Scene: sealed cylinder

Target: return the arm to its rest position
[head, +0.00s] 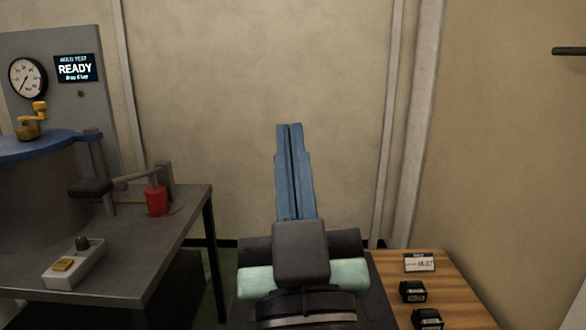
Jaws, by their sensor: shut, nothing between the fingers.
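My gripper (290,126) stands upright in the middle of the head view, in front of the bare wall. Its two long blue fingers are together with only a thin dark line between them, and they hold nothing. The dark and pale green wrist parts of my arm show below the fingers. The gripper is apart from the tables on either side.
At left, a grey table (185,228) bears a large cylinder with a blue lid (35,146), a red part with a lever (157,201) and a switch box (75,264). A panel reads READY (76,68). At right, a wooden table (455,297) holds small black items (413,291).

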